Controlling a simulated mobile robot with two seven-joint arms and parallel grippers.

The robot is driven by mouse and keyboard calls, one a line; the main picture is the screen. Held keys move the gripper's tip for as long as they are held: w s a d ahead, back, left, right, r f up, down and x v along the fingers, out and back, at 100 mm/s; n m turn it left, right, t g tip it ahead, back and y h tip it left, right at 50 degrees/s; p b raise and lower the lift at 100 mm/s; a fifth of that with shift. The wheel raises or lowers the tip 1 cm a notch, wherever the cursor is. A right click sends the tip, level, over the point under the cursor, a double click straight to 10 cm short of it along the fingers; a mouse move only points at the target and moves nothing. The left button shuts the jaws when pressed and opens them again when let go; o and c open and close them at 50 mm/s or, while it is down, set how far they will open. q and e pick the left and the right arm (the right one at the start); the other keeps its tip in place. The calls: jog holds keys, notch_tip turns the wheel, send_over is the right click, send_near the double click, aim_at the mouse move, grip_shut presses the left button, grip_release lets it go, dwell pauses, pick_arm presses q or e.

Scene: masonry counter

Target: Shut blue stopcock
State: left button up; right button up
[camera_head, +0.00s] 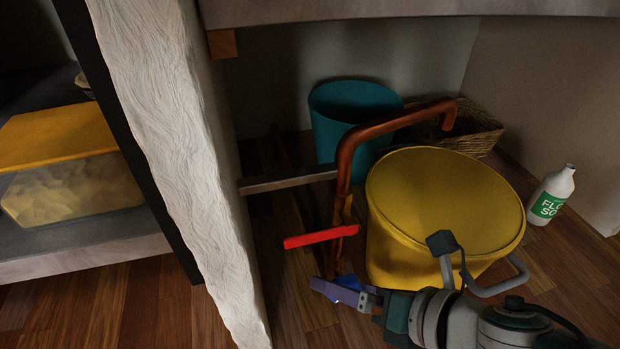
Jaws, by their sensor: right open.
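My left gripper is out of view.
A teal bin (340,105), a wicker basket (475,130) and a white bottle (551,194) stand farther back. A rough white wall (170,120) bounds the left; wooden floor lies below.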

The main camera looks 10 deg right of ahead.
jog(key=p+v, duration=0.5)
jog(key=v, duration=0.4)
jog(key=shift+s+r, duration=0.1)
jog(key=shift+r, duration=0.05)
jog(key=a+r+n+h+p, duration=0.1)
jog(key=a+n+h+p, duration=0.15)
jog(key=a+h, duration=0.2)
jog(key=shift+n+h, duration=0.25)
jog(key=shift+h, duration=0.2)
jog(key=b+x, duration=0.9)
jog(key=shift+d+f, duration=0.1)
jog(key=shift+d, duration=0.05)
jog(key=shift+w+f+b, duration=0.2)
jog(key=shift+w+b, duration=0.15)
